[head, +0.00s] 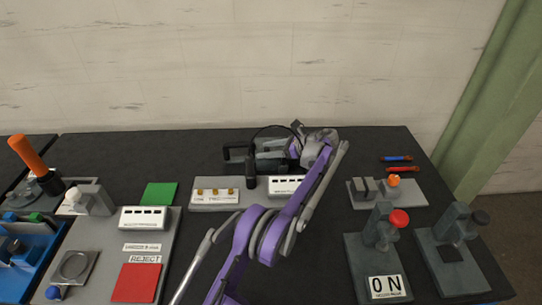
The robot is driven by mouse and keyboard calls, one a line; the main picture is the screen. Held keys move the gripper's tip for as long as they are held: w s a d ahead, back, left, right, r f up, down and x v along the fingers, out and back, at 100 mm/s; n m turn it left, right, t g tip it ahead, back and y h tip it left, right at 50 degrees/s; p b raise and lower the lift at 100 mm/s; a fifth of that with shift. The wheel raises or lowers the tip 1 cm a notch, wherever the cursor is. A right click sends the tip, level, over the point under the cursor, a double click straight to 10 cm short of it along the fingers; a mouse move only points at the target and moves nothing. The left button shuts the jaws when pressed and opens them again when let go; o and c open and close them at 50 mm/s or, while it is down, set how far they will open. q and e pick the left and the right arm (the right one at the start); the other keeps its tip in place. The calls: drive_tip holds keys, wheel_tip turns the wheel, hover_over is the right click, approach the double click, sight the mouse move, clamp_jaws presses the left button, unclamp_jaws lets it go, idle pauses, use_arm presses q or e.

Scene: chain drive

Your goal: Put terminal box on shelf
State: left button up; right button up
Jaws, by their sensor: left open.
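A similar ported box (145,217) lies on the grey board at the left. My left gripper (234,154) is at the back middle of the table, behind the first box, with dark jaws pointing left. It is open and appears empty. I cannot tell which surface is the shelf. My right gripper is not in view.
A unit with brass terminals (215,193) and a black corded tool (251,168) are near the gripper. A red pad (137,283) and green pad (159,194) lie left. Dark stands (379,256) and small tools (401,169) are right.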

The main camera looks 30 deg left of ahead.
use_arm(q)
clamp_jaws()
drive_tip(key=shift+r, duration=0.15)
idle(1.2)
